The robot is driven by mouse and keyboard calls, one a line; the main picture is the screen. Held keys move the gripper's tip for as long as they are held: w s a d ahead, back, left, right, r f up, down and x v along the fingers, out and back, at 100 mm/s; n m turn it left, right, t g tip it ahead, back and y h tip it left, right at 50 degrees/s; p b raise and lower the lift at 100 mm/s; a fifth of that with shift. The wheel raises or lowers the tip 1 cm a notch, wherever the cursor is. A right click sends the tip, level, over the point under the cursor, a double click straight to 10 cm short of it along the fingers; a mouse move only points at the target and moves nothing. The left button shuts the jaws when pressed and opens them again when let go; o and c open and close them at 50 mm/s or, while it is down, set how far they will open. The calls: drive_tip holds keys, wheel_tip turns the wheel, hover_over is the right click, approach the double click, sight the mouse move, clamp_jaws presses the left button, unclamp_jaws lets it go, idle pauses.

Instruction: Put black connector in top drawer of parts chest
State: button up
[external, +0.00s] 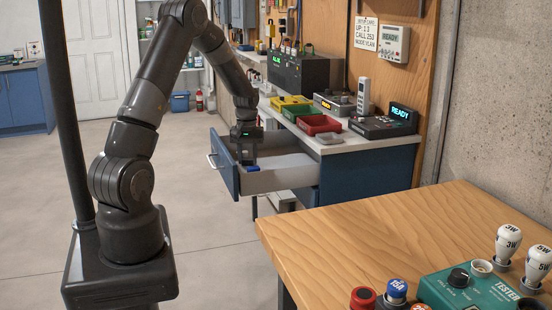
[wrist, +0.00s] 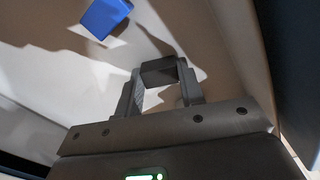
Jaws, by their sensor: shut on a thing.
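The black connector (wrist: 160,72) is a small dark block between the fingertips of my gripper (wrist: 161,82) in the wrist view. My gripper is shut on it, over the pale inside of the open drawer. In the external view my gripper (external: 245,158) reaches down into the open top drawer (external: 282,178) of the blue parts chest (external: 365,170). The connector is too small to make out there. A blue block (wrist: 106,17) lies on the drawer floor, apart from the connector; it also shows in the external view (external: 252,168).
Yellow (external: 291,103), green (external: 300,113) and red (external: 319,124) bins stand on the counter above the drawer. A wooden table (external: 360,228) with a green tester (external: 470,292) is at the front right. The floor left of the drawer is clear.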

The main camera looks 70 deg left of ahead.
sight(248, 159)
drive_tip(key=shift+f, duration=0.1)
drive_tip(key=o, duration=1)
drive_tip(key=shift+c, duration=0.2)
wheel_tip(248, 159, up, 11)
drive_tip(key=w+d+r+m+t, duration=0.1)
drive_tip(key=d+r+m, duration=0.2)
drive_tip(key=d+r, duration=0.7)
drive_tip(key=s+d+r+m+t+y, duration=0.1)
drive_tip(key=s+d+r+m, duration=0.1)
drive_tip(key=d, duration=0.5)
drive_tip(key=s+d+r+m+t, duration=0.1)
drive_tip(key=d+r+m, duration=0.15)
drive_tip(key=d, duration=0.45)
drive_tip(key=s+d+r+m+t+h, duration=0.1)
drive_tip(key=s+d+m, duration=0.5)
drive_tip(key=s+d, duration=0.7)
drive_tip(key=shift+d+r+t, duration=0.15)
drive_tip(key=shift+d+t, duration=0.65)
drive_tip(key=shift+d, duration=0.45)
drive_tip(key=shift+s, duration=0.1)
